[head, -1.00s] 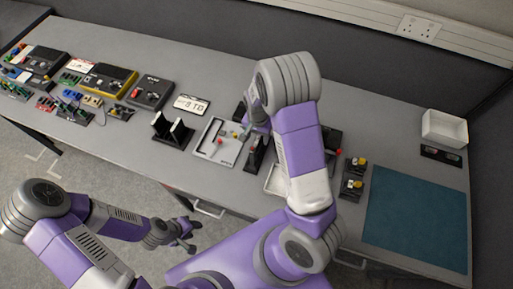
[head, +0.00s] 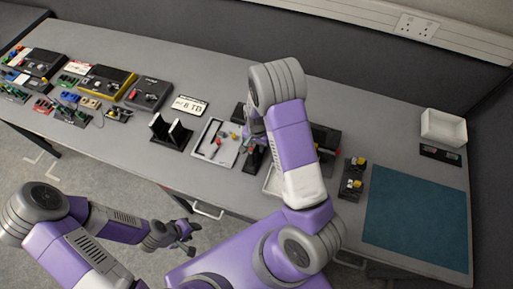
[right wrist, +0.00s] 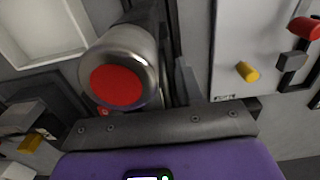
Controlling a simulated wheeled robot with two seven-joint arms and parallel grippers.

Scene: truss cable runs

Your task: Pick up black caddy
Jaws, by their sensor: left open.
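No part is clearly labelled as the black caddy. A black holder with two upright plates (head: 171,132) stands left of the grey-white panel. A similar dark upright piece (right wrist: 187,85) shows between the panel and a white tray in the right wrist view, partly hidden by a metal cylinder with a red end (right wrist: 118,82). My right gripper (head: 252,153) is low at the panel's right edge, by that dark piece. Its fingers are not clear, so I cannot tell whether it grips. My left gripper (head: 187,244) is open and empty, in front of the table.
The panel (head: 206,150) carries red and yellow parts. A white tray (right wrist: 30,48) lies on its other side. Black blocks with yellow tops (head: 352,186) stand near the teal mat (head: 415,220). A white bin (head: 443,130) is at back right. Devices crowd the left.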

